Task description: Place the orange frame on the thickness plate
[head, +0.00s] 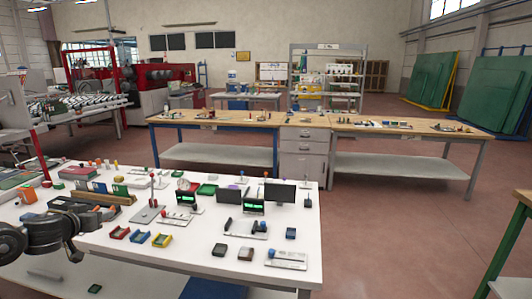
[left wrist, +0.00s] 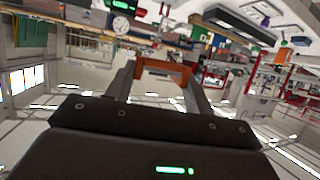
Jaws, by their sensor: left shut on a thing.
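My left gripper (left wrist: 160,85) is shut on the orange frame (left wrist: 165,72), which sits between the two fingertips in the left wrist view. In the head view my left arm reaches in from the left, low over the near white table. The frame cannot be made out there. I cannot tell for certain which thing is the thickness plate. A grey plate with a red-topped post (head: 148,214) stands right of my arm, and a pale plate with a blue part (head: 287,260) lies near the table's front right corner. My right gripper is not in view.
The white table (head: 185,255) holds red, blue and yellow small trays (head: 140,236), dark blocks (head: 246,253), green-lit displays (head: 254,207) and an orange box (head: 27,195). Its front strip is mostly bare. Wooden benches (head: 230,118) stand behind, across open floor.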

